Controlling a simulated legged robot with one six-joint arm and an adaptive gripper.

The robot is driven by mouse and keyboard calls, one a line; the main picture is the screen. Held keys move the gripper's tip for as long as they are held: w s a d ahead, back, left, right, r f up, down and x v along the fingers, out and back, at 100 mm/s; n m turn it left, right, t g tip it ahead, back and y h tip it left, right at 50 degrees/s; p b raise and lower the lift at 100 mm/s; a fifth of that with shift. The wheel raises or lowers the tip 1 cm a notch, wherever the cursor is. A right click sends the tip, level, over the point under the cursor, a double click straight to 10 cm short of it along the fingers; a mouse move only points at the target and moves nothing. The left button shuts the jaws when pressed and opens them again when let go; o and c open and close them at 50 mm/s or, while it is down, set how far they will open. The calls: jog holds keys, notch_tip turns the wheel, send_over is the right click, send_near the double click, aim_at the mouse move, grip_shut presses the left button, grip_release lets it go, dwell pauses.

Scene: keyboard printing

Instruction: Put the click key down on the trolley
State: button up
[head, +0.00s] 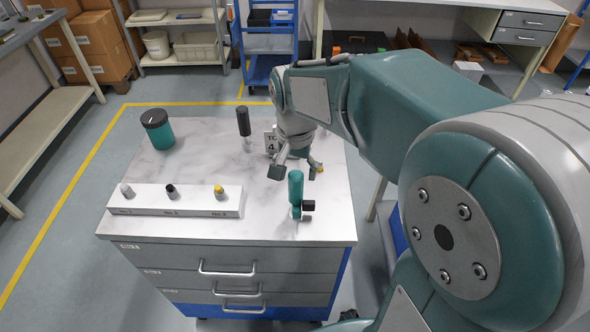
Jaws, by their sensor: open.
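The trolley (205,218) has a pale marble-look top and grey drawers. A teal-handled tool (296,188) stands about upright near the top's front right, with a small black block (308,206) at its lower right. A black-handled tool (244,122) stands farther back. I cannot tell by look which of these is the click key. My gripper (297,171) is open, with its fingers spread just behind and above the teal handle. Nothing shows held between them. A small yellow piece (320,169) shows by the right finger; what it belongs to is hidden.
A white stand (175,209) with three small knobbed pieces lies along the front left. A teal jar with a black lid (158,130) stands at the back left. A numbered sign (271,142) is partly hidden behind my gripper. The marble top's middle is clear.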

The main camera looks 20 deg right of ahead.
notch_tip(320, 180, up, 11)
jog(key=s+f+n+t, duration=0.2)
jog(key=s+n, duration=0.1)
jog(key=s, duration=0.4)
jog(key=s+d+f+n+t, duration=0.1)
jog(key=s+f+n+t, duration=0.2)
jog(key=s, duration=0.4)
jog(key=shift+n+t, duration=0.3)
jog(key=shift+s+d+f, duration=0.1)
dwell(0.6)
